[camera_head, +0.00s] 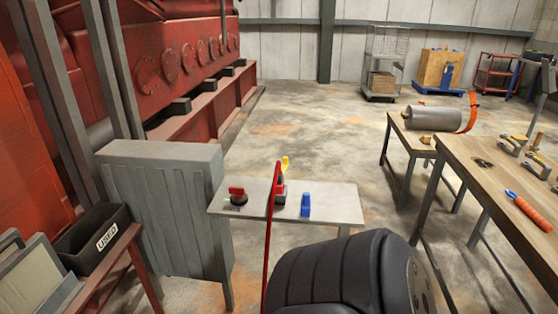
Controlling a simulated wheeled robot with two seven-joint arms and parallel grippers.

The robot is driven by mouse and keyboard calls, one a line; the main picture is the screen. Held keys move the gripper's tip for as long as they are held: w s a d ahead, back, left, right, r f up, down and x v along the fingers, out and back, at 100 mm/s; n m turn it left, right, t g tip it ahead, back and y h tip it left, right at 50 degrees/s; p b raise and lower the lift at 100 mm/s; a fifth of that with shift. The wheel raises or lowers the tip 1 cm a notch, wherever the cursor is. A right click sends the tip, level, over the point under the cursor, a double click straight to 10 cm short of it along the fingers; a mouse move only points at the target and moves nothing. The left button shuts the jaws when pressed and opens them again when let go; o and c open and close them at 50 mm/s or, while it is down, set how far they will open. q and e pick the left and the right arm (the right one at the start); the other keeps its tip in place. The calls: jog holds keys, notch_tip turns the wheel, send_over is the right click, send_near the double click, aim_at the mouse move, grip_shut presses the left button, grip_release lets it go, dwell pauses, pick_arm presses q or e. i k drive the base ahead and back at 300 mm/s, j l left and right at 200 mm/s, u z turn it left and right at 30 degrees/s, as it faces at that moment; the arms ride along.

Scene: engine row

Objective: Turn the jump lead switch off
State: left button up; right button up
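A rotary switch with a red handle (237,191) on a dark round base sits at the left end of a small light grey shelf top (338,205). It looks like the jump lead switch; its handle lies roughly across the picture, and a small green mark shows at its left. Its labels are too small to read. A thin red upright bar or cable (270,235) passes in front of the shelf, just right of the switch. Neither gripper is in view. A large dark padded form at the bottom centre may be part of my arm.
A red and yellow piece (281,187) and a blue piece (305,205) stand on the shelf right of the switch. A grey ribbed cabinet (165,205) stands left of it. A black "USED" bin (93,236) is lower left. A wooden workbench (500,185) is right; open floor lies behind.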

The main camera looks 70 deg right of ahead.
aim_at(238, 193)
jog(key=z, duration=1.9)
